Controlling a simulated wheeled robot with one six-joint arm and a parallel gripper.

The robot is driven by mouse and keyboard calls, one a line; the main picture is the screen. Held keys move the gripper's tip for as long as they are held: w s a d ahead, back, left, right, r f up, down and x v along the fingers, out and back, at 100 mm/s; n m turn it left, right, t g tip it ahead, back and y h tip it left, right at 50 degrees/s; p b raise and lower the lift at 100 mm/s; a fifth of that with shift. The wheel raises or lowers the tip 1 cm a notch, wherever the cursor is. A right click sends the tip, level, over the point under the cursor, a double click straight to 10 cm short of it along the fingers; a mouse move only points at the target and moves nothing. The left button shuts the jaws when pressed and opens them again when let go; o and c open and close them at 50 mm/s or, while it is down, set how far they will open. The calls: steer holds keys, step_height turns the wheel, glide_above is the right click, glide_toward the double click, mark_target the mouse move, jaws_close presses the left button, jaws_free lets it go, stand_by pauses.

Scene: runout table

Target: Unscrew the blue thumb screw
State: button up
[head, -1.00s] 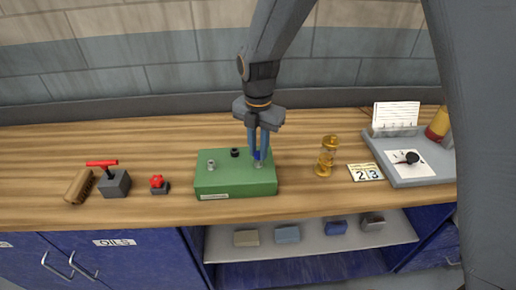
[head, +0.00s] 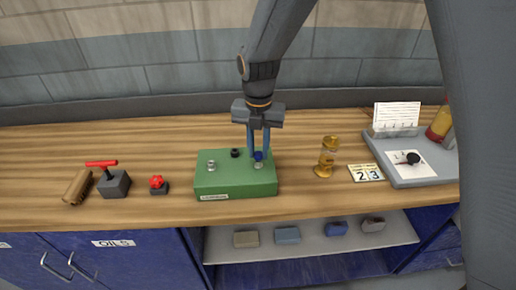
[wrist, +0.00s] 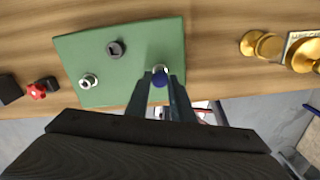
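The blue thumb screw (head: 258,156) stands in the right part of a green box (head: 217,188), above a silver collar. My gripper (head: 258,153) points straight down over it, with one finger on each side of the blue head. In the wrist view the blue head (wrist: 160,79) lies between the fingertips (wrist: 160,77), near the box's edge. Any gap between the fingers and the head is too small to make out, so I cannot tell whether they touch it.
The box also bears a silver screw (head: 211,166) and a black screw (head: 235,152). A red-handled block (head: 116,184), a red knob (head: 157,184) and a wooden brush (head: 78,187) stand left. A brass piece (head: 325,164), number cards (head: 366,173) and a grey tray (head: 418,178) lie right.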

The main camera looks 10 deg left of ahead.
steer(key=shift+o, duration=1.2)
